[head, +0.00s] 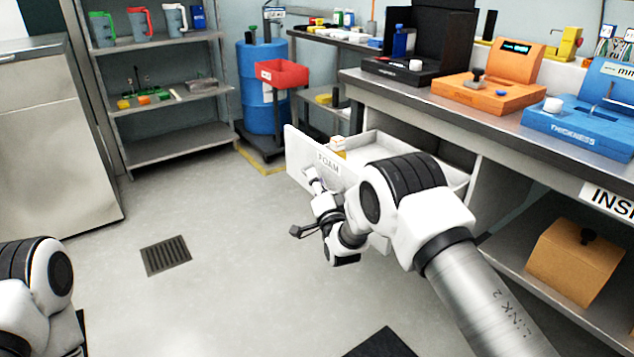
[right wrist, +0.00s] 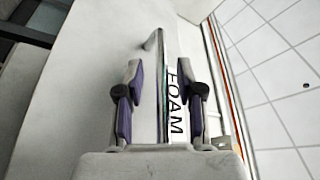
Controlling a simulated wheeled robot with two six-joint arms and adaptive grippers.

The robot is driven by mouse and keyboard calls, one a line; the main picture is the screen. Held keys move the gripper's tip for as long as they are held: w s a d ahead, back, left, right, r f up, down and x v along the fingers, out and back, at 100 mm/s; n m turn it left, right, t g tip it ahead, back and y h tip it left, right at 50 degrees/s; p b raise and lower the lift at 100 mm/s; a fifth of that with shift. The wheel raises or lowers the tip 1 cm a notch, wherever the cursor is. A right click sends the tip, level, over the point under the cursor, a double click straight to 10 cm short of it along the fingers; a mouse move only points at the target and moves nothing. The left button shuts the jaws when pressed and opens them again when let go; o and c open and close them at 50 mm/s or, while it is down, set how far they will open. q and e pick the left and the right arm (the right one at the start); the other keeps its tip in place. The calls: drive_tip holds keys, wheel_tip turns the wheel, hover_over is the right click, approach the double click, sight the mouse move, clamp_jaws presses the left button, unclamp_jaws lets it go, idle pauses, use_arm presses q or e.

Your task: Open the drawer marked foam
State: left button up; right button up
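The white drawer marked FOAM (head: 298,152) stands pulled out from under the bench, and its inside shows, with a small pale block (head: 337,144) near its front. The drawer's FOAM label (right wrist: 176,100) and its bar handle (right wrist: 159,85) show in the right wrist view. My right gripper (head: 313,180) is at the drawer front, just below the label. In the right wrist view its two fingers (right wrist: 163,92) are apart, with the handle between them and gaps visible on both sides. My left gripper is out of view; only part of my left arm shows at lower left.
The bench top (head: 445,95) carries a black device, an orange one (head: 490,92) and a blue one (head: 585,125). An orange-brown box (head: 575,262) sits on the lower shelf. A red bin (head: 282,74) and blue drum stand behind the drawer. The floor to its left is clear around a drain grate (head: 166,255).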

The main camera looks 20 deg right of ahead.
drive_tip(key=v, duration=1.2)
